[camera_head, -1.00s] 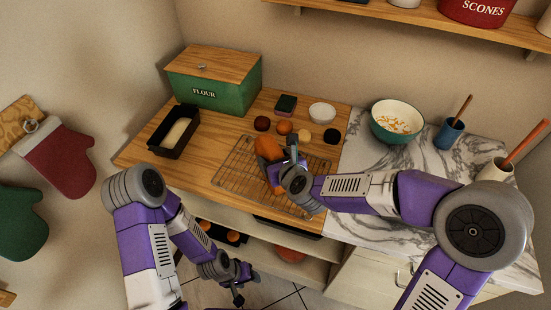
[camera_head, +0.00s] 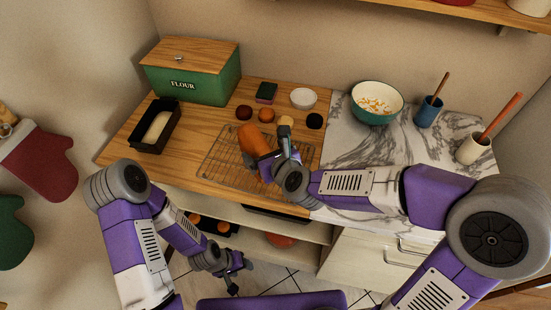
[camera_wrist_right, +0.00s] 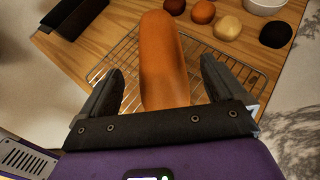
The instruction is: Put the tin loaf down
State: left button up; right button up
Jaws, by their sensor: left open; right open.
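The tin loaf (camera_head: 253,140) is orange-brown and long. It lies on the wire cooling rack (camera_head: 217,167) on the wooden counter. In the right wrist view the loaf (camera_wrist_right: 164,60) stretches away between the two fingers, with a gap on each side. My right gripper (camera_wrist_right: 160,88) is open around the near part of the loaf; in the head view it (camera_head: 268,160) is at the loaf's lower right end and hides part of it. My left gripper (camera_head: 236,283) is open and empty, low in front of the counter, away from the loaf.
A dark tin with pale dough (camera_head: 155,128) and a green flour box (camera_head: 195,75) stand at the left. A green bowl (camera_head: 376,102) stands on the marble.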

jog(key=v, duration=0.7)
jog(key=shift+p, duration=0.35)
